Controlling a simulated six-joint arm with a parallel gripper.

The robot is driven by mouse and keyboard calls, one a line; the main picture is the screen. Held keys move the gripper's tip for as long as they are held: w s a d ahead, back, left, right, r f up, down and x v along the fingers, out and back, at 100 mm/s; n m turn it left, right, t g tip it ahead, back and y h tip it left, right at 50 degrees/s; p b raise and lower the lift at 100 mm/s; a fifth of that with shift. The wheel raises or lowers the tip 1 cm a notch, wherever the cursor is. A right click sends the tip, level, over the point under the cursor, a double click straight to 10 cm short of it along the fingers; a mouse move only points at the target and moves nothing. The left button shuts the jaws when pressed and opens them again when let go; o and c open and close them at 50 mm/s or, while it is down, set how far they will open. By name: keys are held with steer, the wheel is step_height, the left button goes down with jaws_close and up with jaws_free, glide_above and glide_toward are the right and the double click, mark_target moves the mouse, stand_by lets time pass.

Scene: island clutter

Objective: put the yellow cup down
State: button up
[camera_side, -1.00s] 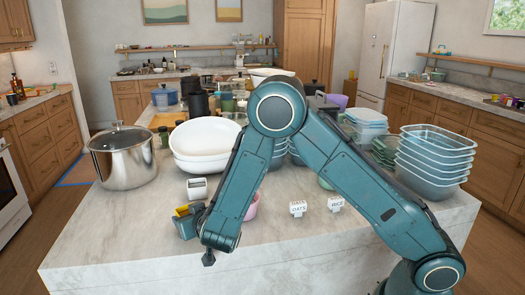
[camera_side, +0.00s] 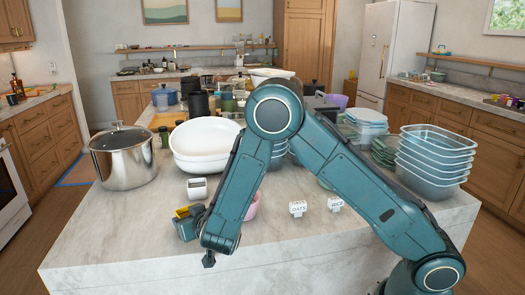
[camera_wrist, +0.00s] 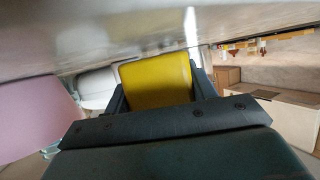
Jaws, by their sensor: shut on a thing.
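The yellow cup (camera_wrist: 157,80) is between the two fingers of my gripper (camera_wrist: 158,92) in the wrist view, and the gripper is shut on it. In the side view, a small part of the yellow cup (camera_side: 189,210) shows above my gripper (camera_side: 188,226), near the front left of the island. My wrist and the fingers hide most of the cup there. I cannot tell whether its base touches the countertop.
A white box-like item (camera_side: 197,188) stands just behind the gripper. A pink cup (camera_side: 252,207) is partly hidden behind my arm. White labels (camera_side: 298,208), a steel pot (camera_side: 124,160) and white bowls (camera_side: 205,143) share the island (camera_side: 110,232). The front left counter is clear.

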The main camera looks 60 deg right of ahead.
steer(key=shift+f, duration=0.5)
stand_by(0.8)
steer(key=o, duration=1.1)
steer(key=shift+s, duration=0.15)
steer(key=v, duration=1.3)
steer(key=shift+s+a+r, duration=0.15)
steer(key=shift+s, duration=0.05)
